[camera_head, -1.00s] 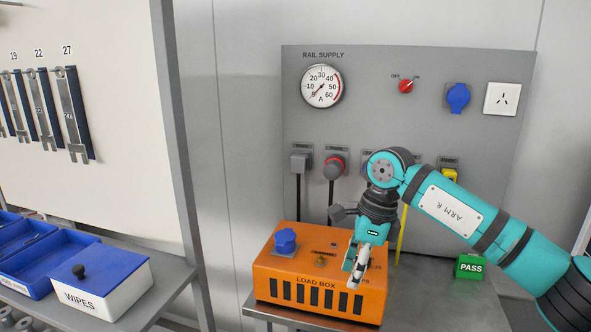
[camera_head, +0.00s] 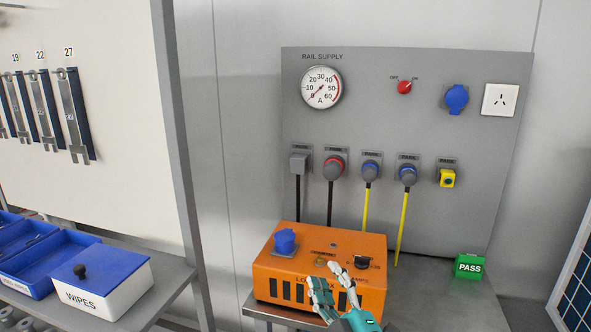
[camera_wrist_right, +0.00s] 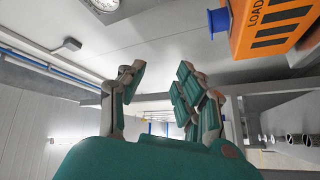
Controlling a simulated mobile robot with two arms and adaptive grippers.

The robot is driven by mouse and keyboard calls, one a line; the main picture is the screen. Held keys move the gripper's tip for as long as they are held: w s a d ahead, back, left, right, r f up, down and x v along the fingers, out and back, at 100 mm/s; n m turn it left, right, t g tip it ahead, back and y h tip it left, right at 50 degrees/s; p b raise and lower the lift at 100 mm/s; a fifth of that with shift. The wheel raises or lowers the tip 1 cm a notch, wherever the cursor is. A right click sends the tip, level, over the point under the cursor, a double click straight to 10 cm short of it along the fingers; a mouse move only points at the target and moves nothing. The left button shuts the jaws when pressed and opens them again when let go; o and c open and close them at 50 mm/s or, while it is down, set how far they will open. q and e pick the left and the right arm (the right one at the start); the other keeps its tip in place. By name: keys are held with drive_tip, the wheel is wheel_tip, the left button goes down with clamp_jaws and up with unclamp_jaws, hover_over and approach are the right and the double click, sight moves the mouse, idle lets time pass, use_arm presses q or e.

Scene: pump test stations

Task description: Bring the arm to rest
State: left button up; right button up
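My right gripper (camera_head: 335,290) is at the bottom of the head view, in front of the orange load box (camera_head: 265,280), and hides part of its front and label. Its fingers are spread apart with nothing between them. The right wrist view shows the same gripper (camera_wrist_right: 155,85) open and empty, with the load box (camera_wrist_right: 270,32) at the upper right, apart from the fingers. Most of my right arm is out of the head view. My left gripper is not in view.
A grey rail supply panel (camera_head: 430,120) stands behind the load box, with several plugs and a gauge (camera_head: 321,87). A green PASS block (camera_head: 469,266) sits on the grey bench (camera_head: 430,300). A white wipes box (camera_head: 105,290) and blue trays (camera_head: 50,262) are at the left.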

drive_tip(key=s+d+f+m+g+h, duration=0.4)
drive_tip(key=s+d+f+m, duration=0.15)
drive_tip(key=f, duration=0.45)
drive_tip(key=s+d+f+m+g+h, duration=0.35)
drive_tip(key=s+d+f+m, duration=0.2)
drive_tip(key=f, duration=0.45)
drive_tip(key=s+d+f+m+g, duration=0.15)
drive_tip(key=s+f+g, duration=0.25)
drive_tip(key=s, duration=0.5)
drive_tip(key=s+d+f+m+g, duration=0.15)
drive_tip(key=s+f+g, duration=0.3)
drive_tip(key=s, duration=0.55)
wheel_tip(320, 180, down, 27)
drive_tip(key=s+n+g, duration=0.1)
drive_tip(key=s+g, duration=0.1)
drive_tip(key=s+d+f+p, duration=0.1)
drive_tip(key=s+d+f, duration=0.2)
drive_tip(key=s+f, duration=1.1)
drive_tip(key=shift+s+g, duration=0.3)
drive_tip(key=shift+s, duration=0.7)
